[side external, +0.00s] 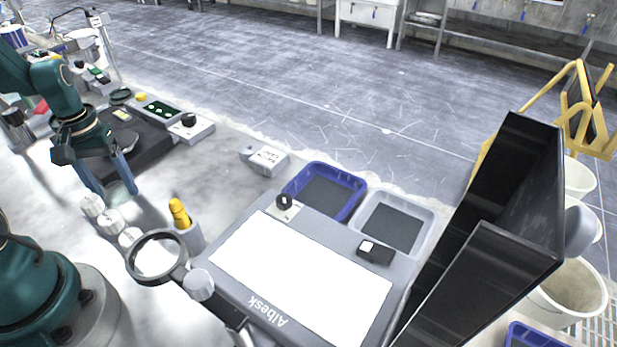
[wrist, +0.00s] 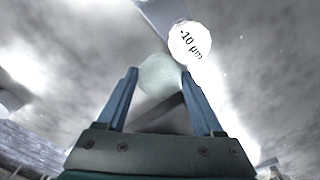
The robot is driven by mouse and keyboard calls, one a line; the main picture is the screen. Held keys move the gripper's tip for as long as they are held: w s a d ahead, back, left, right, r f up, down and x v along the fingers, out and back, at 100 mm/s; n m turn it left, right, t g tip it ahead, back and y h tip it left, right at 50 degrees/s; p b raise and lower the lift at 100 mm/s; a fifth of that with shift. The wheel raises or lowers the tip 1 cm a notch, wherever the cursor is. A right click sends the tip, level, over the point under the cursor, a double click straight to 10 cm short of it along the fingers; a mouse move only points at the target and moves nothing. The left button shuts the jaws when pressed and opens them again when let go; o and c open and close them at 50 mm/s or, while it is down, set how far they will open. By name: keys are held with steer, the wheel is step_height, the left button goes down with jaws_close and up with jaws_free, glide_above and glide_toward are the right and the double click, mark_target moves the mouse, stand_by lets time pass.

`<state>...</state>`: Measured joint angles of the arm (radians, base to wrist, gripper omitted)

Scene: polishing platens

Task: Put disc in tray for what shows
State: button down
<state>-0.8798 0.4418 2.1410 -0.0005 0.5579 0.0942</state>
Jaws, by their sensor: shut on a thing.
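My gripper (side external: 115,192) is over the left part of the bench, fingers pointing down, close to several small white cylinders (side external: 110,222). In the wrist view, my gripper (wrist: 159,76) is shut on a pale, greenish disc (wrist: 160,74) held between its fingertips. The disc is hard to make out in the side view. The blue tray (side external: 291,186) and the pale grey tray (side external: 431,222) stand at the back of the light box, well to the right of my gripper. Both have dark floors and look empty.
The light box (side external: 300,285) has a bright white panel, a knob and a small switch box. A magnifier (side external: 157,257) and a grey cup (side external: 190,237) with a yellow item stand at its left. A tall black open box (side external: 500,270) borders the right. A round label (wrist: 190,41) reads "-10 µm".

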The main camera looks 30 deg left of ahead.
mark_target(115, 190)
steer(key=shift+c, duration=0.2)
jaws_free()
steer(key=shift+f, duration=0.1)
step_height(115, 190, up, 12)
steer(key=w+d+r+m+t+y, duration=0.1)
steer(key=d+r+m+t, duration=0.1)
steer(key=d, duration=0.7)
steer(key=shift+w+d+r+m, duration=0.15)
steer(key=shift+d+r+m, duration=0.1)
steer(key=shift+r+m, duration=0.5)
steer(key=shift+o, duration=0.2)
steer(key=s+d+m+t, duration=0.1)
steer(key=s+d+m, duration=0.1)
steer(key=d, duration=0.3)
steer(key=s+d+m+t+h, duration=0.1)
steer(key=s+d+m+t, duration=0.1)
steer(key=d, duration=0.3)
steer(key=shift+d+m+t, duration=0.3)
steer(key=shift+m, duration=0.45)
